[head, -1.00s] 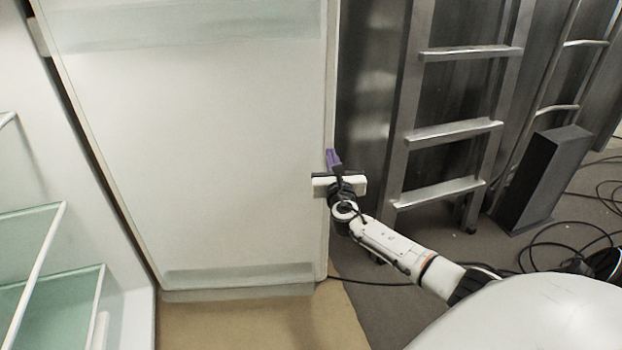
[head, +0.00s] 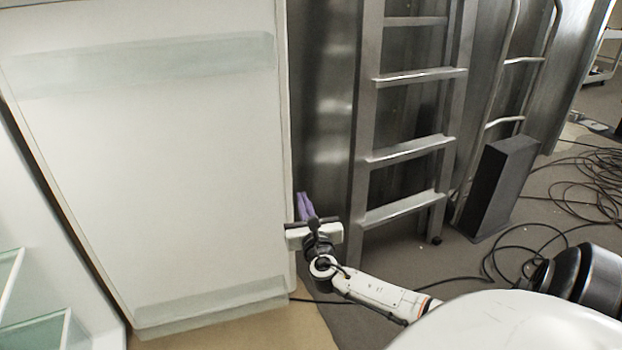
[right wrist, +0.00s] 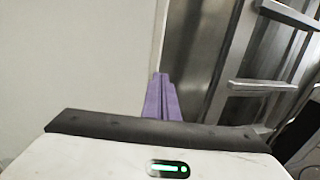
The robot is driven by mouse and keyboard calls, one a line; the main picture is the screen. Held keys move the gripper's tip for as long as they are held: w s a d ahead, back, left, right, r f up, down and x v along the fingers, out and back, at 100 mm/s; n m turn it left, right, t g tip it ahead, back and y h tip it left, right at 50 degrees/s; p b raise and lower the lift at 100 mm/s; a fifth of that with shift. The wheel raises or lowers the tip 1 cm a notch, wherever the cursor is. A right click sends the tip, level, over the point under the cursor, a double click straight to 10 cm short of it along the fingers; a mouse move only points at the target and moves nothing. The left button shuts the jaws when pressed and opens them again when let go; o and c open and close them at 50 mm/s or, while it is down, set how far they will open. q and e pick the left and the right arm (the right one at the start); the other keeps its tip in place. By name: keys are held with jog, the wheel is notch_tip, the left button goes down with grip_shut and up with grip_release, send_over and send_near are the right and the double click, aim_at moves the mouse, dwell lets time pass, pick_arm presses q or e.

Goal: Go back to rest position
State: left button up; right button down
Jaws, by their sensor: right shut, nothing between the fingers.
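My right gripper (head: 304,204) has purple fingers and is shut with nothing between them. In the head view it is at the lower middle, in front of the right edge of a large white door panel (head: 150,170). The right wrist view shows the same purple fingers (right wrist: 161,98) close together, pointing away, near the panel's edge. I cannot tell whether they touch the panel. My left gripper is not in view.
A metal ladder (head: 410,155) leans right of the panel. A dark upright box (head: 497,188) stands further right, with black cables (head: 578,185) on the floor. Glass shelves (head: 38,332) are at the lower left. Grey floor (head: 430,265) shows below the ladder.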

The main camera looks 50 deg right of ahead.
pick_arm(q)
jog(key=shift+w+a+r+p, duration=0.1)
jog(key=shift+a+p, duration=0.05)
jog(key=shift+p, duration=0.15)
pick_arm(e)
jog(key=v, duration=0.5)
jog(key=shift+s+d, duration=0.15)
